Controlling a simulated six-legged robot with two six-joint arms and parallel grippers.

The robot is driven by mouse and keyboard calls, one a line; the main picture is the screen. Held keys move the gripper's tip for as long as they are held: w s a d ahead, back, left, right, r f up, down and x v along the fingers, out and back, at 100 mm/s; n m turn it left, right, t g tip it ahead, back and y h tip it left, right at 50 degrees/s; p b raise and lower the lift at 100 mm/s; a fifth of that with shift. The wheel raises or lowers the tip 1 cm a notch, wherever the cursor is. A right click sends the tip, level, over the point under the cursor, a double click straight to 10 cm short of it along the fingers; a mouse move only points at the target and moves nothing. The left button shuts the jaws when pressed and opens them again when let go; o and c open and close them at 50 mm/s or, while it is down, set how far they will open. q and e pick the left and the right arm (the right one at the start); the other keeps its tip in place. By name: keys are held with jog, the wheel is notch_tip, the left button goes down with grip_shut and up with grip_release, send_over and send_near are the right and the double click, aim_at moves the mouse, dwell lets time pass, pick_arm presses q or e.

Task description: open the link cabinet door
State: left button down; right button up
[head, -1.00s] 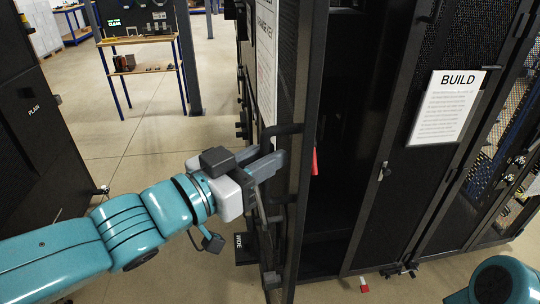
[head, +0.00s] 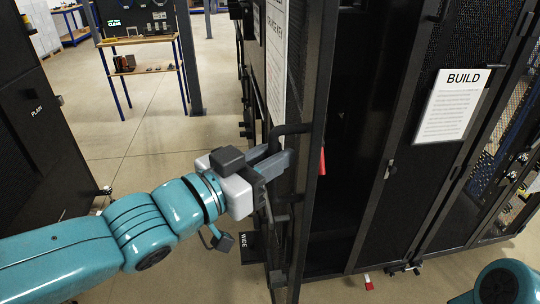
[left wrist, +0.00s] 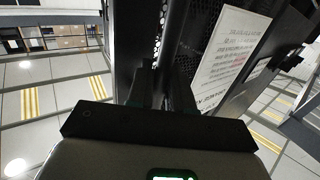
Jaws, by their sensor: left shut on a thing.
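The link cabinet door (head: 307,170) is a tall black panel seen nearly edge-on in the head view. It stands open at an angle beside a dark cabinet interior (head: 345,190). A black bar handle (head: 290,130) sticks out from its left face. My left gripper (head: 278,164) is shut on this handle; the exact contact is partly hidden by the fingers. In the left wrist view, the fingers (left wrist: 163,85) reach up against black perforated metal beside a white printed sheet (left wrist: 232,55). My right gripper is out of view.
A closed black door with a BUILD sign (head: 449,107) stands to the right. A small red item (head: 322,161) shows beside the open door's edge. A black cabinet (head: 40,120) stands at the left. Floor (head: 140,165) is clear between them, back to a workbench (head: 145,42).

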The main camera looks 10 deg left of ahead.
pick_arm(q)
jog(key=c, duration=1.4)
grip_release()
jog(key=shift+r, duration=0.15)
jog(key=shift+o, duration=1)
jog(key=shift+w, duration=0.1)
jog(key=p+v, duration=0.3)
jog(key=v, duration=1.3)
jog(key=shift+s+a, duration=0.15)
jog(key=shift+s, duration=0.05)
